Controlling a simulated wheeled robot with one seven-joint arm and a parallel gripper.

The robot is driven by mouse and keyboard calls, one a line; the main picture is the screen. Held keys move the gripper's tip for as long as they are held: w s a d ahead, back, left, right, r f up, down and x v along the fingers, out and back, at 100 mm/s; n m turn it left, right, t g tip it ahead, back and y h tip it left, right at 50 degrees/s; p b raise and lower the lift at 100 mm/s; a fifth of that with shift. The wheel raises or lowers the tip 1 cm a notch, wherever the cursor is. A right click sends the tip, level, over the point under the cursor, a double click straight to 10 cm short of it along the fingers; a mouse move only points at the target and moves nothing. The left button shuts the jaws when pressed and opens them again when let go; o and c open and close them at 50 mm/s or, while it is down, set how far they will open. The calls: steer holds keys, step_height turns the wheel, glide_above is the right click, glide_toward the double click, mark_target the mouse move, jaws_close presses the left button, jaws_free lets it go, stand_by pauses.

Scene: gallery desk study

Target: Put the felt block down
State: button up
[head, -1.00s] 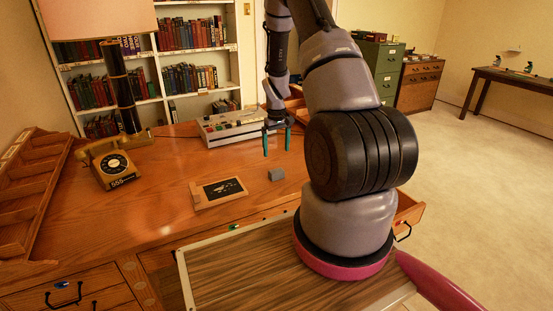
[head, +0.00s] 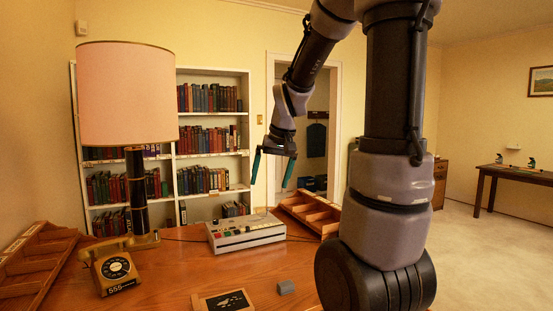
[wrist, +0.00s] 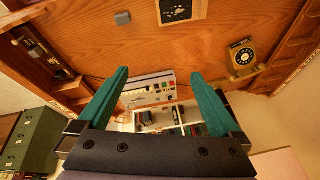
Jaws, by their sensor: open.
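The felt block is a small grey block (head: 286,288) resting on the wooden desk (head: 180,270), to the right of a framed dark slate. It also shows near the top of the wrist view (wrist: 123,18). My gripper (head: 273,170) has two teal fingers, spread apart with nothing between them. It is raised well above the desk, apart from the block. In the wrist view the open fingers (wrist: 158,95) point over the desk.
A slate in a wooden frame (head: 224,301) lies left of the block. A grey device with buttons (head: 245,233), a yellow rotary phone (head: 112,268), a tall lamp (head: 127,95) and wooden racks (head: 312,213) stand around the desk. Bare desk surrounds the block.

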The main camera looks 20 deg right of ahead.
steer(key=s+a+r+t, duration=0.1)
steer(key=s+r, duration=0.1)
steer(key=s, duration=0.3)
steer(key=s+a+r+m+t, duration=0.1)
steer(key=s+a+r, duration=0.1)
steer(key=s, duration=0.4)
steer(key=s+a+r+t+y, duration=0.1)
steer(key=s+a+r, duration=0.1)
steer(key=s+r, duration=0.2)
steer(key=shift+s+a+r+m, duration=0.15)
steer(key=shift+s+m, duration=0.15)
steer(key=shift+s, duration=0.35)
